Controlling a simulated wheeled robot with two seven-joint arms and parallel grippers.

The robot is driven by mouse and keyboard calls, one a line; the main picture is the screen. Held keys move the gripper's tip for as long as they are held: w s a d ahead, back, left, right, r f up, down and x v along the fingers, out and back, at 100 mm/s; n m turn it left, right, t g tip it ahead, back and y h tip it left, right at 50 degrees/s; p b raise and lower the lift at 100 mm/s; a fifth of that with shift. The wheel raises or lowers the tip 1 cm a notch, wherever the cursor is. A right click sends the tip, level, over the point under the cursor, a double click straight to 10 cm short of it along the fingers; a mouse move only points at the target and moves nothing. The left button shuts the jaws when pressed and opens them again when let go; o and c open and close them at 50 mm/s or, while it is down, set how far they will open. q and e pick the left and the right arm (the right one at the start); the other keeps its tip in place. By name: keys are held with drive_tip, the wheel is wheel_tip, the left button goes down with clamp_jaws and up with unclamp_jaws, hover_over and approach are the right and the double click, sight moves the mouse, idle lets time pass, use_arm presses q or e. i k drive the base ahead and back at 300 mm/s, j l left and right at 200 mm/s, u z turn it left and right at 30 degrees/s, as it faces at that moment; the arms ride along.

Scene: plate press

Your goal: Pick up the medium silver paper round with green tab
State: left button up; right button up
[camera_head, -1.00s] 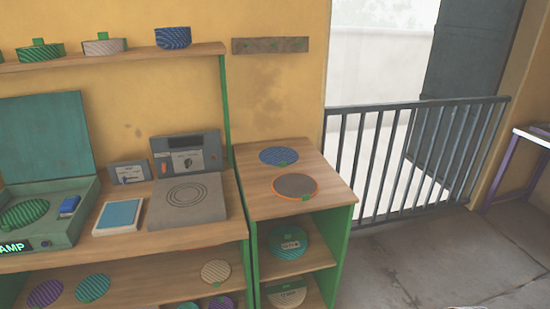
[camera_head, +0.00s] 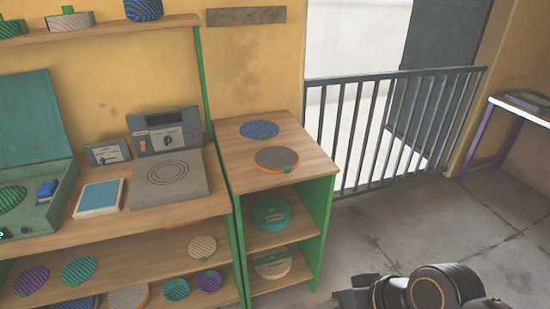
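A grey, silver-looking round (camera_head: 277,158) with an orange rim and a small green tab lies flat on top of the right-hand cabinet. A pale striped round (camera_head: 202,246) with a green tab stands on the lower shelf of the left bench. Another greyish round (camera_head: 128,297) is partly cut off at the bottom edge. I cannot tell for sure which is the medium silver one. Part of my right arm, dark with a gold ring, shows at the bottom right, away from the cabinet; no fingertips are visible. My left gripper is not in view.
A blue round (camera_head: 259,129) lies behind the grey one on the cabinet top (camera_head: 311,160). Teal and cream rounds sit on its shelves. The bench holds a press plate (camera_head: 170,174) and a blue pad (camera_head: 99,197). A railing (camera_head: 400,125) stands behind; floor at right is clear.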

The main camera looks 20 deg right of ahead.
sight(274, 159)
drive_tip(key=i+j+z, duration=0.1)
drive_tip(key=i, duration=0.6)
drive_tip(key=i+j, duration=0.2)
drive_tip(key=i, duration=0.5)
drive_tip(key=l+z, duration=0.05)
